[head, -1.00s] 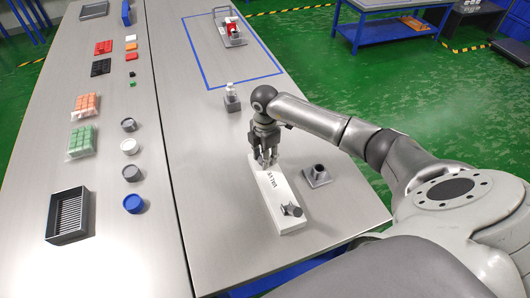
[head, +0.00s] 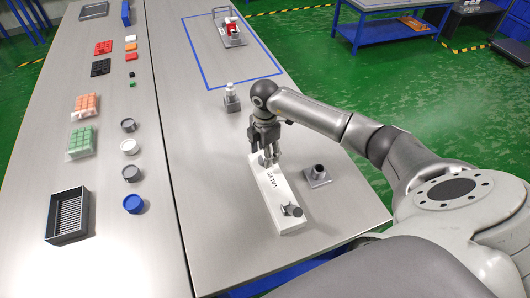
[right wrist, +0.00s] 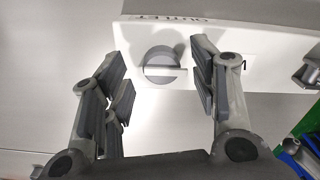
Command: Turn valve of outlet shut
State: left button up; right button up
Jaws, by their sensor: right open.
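A white valve block (head: 279,205) lies on the right-hand table, with dark lettering and a dark grey handle (head: 291,210) at its near end. My right gripper (head: 267,160) points down over the block's far end. In the right wrist view a round grey knob with a raised bar (right wrist: 165,68) sits on the white face, below upside-down "OUTLET" lettering. The bar lies about level in that picture. My right gripper there (right wrist: 163,88) is open, its fingers apart on either side of the knob. My left gripper is not in view.
A grey square-based socket (head: 317,176) stands right of the block. A small grey stand with a white top (head: 232,98) is behind. A red part on a grey tray (head: 230,31) lies within the blue outline. Bins and caps line the left table.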

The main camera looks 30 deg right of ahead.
notch_tip(320, 180, up, 10)
jog(key=shift+r, duration=0.2)
dwell(0.6)
